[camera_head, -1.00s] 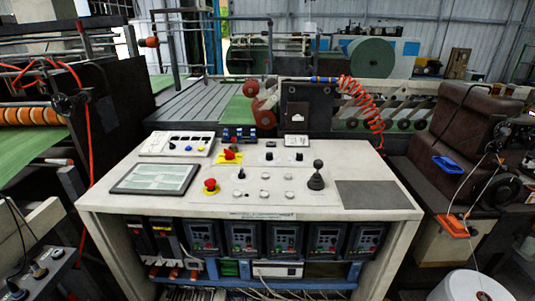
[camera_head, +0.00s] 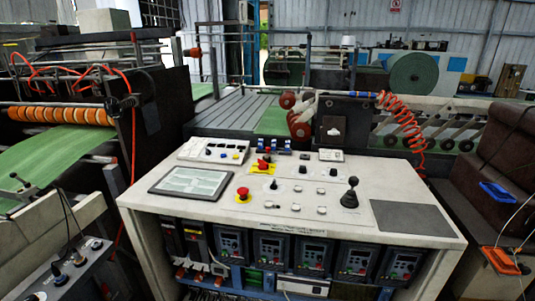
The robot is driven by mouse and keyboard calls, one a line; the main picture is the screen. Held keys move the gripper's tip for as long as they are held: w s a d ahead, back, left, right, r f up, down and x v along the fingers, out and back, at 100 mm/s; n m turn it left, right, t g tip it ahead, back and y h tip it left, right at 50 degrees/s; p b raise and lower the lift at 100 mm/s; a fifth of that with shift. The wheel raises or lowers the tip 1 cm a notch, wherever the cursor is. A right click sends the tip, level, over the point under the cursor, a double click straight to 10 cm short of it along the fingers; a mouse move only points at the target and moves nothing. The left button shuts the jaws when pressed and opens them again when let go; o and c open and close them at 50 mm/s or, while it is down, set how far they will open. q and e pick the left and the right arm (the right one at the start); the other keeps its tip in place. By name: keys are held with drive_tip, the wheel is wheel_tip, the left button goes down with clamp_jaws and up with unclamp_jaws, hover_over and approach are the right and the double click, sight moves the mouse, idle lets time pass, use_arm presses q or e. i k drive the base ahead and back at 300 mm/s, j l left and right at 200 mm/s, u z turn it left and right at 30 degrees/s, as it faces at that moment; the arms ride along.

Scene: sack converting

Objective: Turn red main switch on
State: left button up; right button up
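A red switch (camera_head: 263,163) on a yellow plate is on the top of the pale control console (camera_head: 330,224), toward the back and left of its middle. It looks like a rotary handle, but it is too small to read its position. Neither of my grippers is in the head view, and nothing touches the switch.
The console top also carries a screen (camera_head: 191,181), a black joystick (camera_head: 350,193), several small knobs and a dark grey pad (camera_head: 410,217). A coiled red hose (camera_head: 401,125) hangs behind it at right. A machine with orange rollers (camera_head: 62,116) stands at left.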

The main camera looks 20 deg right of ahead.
sight(263, 166)
drive_tip(key=i+l+z, duration=0.1)
drive_tip(key=z, duration=0.4)
drive_tip(key=i+z, duration=0.25)
drive_tip(key=z, duration=0.25)
